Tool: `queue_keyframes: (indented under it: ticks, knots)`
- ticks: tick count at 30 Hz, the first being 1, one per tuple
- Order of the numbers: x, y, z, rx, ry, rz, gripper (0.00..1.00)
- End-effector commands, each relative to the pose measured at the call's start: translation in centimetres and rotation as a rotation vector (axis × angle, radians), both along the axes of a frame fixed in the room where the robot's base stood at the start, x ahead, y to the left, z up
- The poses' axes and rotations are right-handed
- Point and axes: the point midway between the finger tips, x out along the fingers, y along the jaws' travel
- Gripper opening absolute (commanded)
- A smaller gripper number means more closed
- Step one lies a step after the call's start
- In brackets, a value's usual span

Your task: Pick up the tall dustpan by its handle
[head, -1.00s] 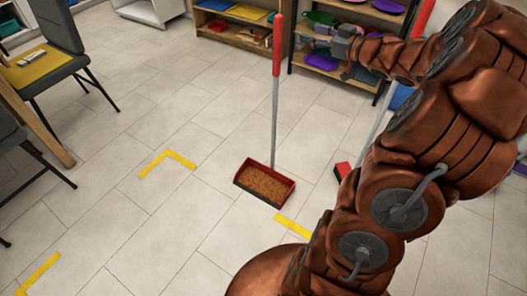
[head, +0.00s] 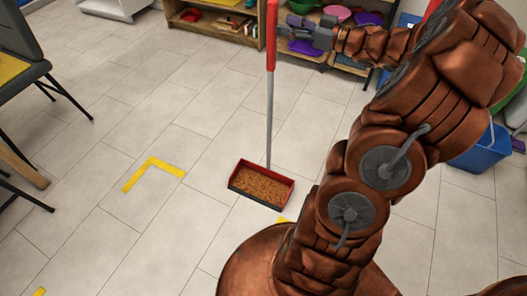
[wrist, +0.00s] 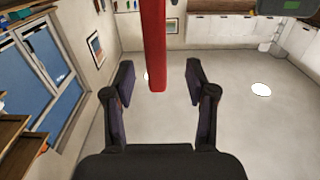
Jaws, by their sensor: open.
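The tall dustpan stands upright on the floor in the head view. It has a red and black pan (head: 283,193) with a brown inside, a thin grey pole (head: 269,120) and a red handle (head: 271,38) on top. My gripper (head: 287,29) is level with the handle, just to its right. In the wrist view my gripper (wrist: 159,75) is open and empty. The red handle (wrist: 156,45) shows in the gap between the two fingers, touching neither in the picture. How deep it sits between them I cannot tell.
Low wooden shelves (head: 222,28) with coloured items stand behind the dustpan. A blue bin (head: 482,150) stands at the right. A grey chair (head: 25,75) is at the left. Yellow tape (head: 153,170) marks the floor. The tiles around the pan are clear.

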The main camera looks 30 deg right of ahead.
Motion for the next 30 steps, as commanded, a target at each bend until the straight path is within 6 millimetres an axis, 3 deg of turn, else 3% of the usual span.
queue_keyframes:
  ticks: [18,30]
  knots:
    - [4.4,2.0,0.5,0.001,0.000,-0.001,0.56]
    - [4.8,2.1,0.6,0.001,0.000,-0.004,0.55]
